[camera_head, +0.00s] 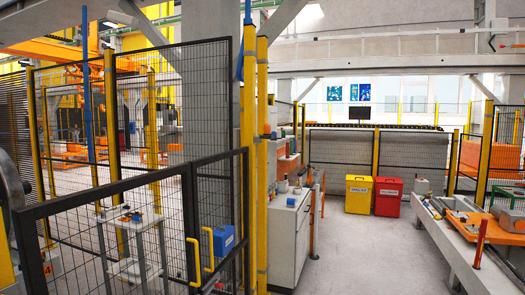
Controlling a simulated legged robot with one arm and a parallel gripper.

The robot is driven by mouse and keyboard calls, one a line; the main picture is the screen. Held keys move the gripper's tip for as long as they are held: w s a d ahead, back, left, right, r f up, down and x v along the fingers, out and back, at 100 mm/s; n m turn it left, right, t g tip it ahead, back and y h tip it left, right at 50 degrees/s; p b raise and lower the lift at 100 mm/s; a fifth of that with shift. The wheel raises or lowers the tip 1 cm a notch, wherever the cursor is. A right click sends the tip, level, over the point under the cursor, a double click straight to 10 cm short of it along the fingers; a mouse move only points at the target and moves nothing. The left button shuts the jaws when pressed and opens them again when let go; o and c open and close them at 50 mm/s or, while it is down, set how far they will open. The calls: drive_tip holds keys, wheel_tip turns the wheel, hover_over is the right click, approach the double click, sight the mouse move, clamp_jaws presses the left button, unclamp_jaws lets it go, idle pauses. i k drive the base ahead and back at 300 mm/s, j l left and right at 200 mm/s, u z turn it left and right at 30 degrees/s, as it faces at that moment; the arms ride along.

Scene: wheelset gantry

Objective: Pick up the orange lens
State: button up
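I cannot make out an orange lens for certain in the head view. Small items, too small to name, lie on a white stand (135,220) behind the black mesh gate at the left. More small items stand on a grey cabinet (288,235) near the middle, some reddish or orange. My gripper is not in view.
A black mesh gate (120,185) with yellow handles and yellow posts (262,170) stand close at the left. A yellow bin (358,195) and a red bin (388,197) stand by the back fence. A long grey bench (455,240) with parts runs along the right. The floor between is clear.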

sight(267, 126)
drive_tip(key=i+l, duration=0.15)
drive_tip(key=i, duration=0.45)
drive_tip(key=i+l+u, duration=0.15)
drive_tip(key=i, duration=0.45)
